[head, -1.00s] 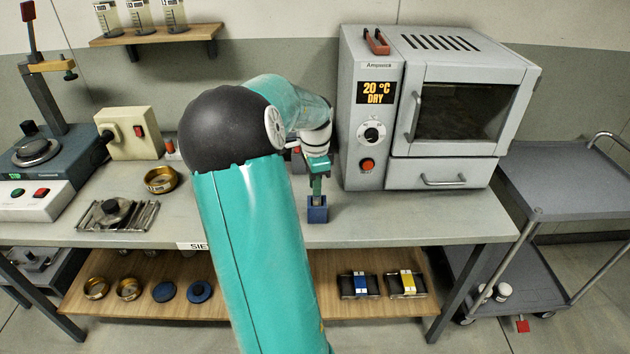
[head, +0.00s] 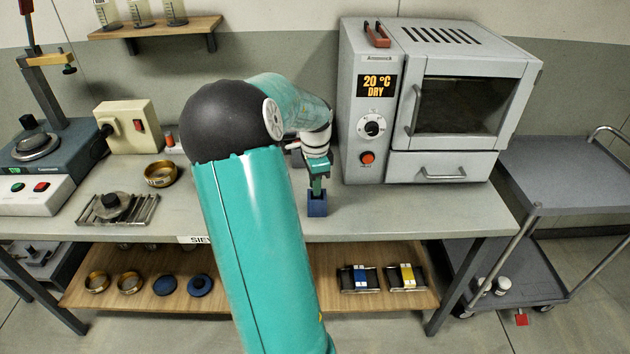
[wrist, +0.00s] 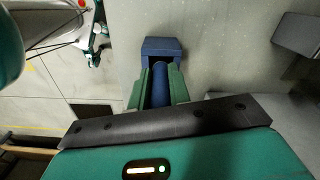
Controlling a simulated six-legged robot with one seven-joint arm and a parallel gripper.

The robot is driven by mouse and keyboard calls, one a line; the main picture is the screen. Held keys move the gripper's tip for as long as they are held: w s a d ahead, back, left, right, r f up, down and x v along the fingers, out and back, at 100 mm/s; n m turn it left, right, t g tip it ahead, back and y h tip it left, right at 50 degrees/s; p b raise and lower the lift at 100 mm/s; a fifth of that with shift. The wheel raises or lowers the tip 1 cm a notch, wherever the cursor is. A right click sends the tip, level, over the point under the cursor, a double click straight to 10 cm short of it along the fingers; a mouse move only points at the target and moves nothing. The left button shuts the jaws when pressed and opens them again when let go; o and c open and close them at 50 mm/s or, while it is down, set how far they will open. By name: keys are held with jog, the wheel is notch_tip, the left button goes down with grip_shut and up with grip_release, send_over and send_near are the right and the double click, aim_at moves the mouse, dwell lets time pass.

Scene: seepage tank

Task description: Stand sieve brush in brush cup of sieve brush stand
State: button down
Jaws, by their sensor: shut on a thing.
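My gripper (head: 316,183) is low over the bench and points down at the blue cup of the sieve brush stand (head: 317,207). In the wrist view, my green fingers (wrist: 159,88) are shut on the sieve brush (wrist: 161,78), of which a dark blue cylindrical part shows between them. The brush's far end meets the blue square cup (wrist: 161,48), seen just past the fingertips. How deep the brush sits in the cup is hidden by the fingers and the cup wall. My arm hides part of the bench behind.
A grey oven (head: 435,105) stands just right of my gripper. A brass sieve (head: 161,174) and a metal rack (head: 117,208) are at the left. The bench's front edge (head: 400,238) is close to the cup. Bare bench lies right of it.

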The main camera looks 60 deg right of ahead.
jog(key=shift+f, duration=0.4)
jog(key=c, duration=1.2)
grip_release()
jog(key=shift+c, duration=0.2)
notch_tip(320, 180, up, 14)
jog(key=shift+f, duration=0.1)
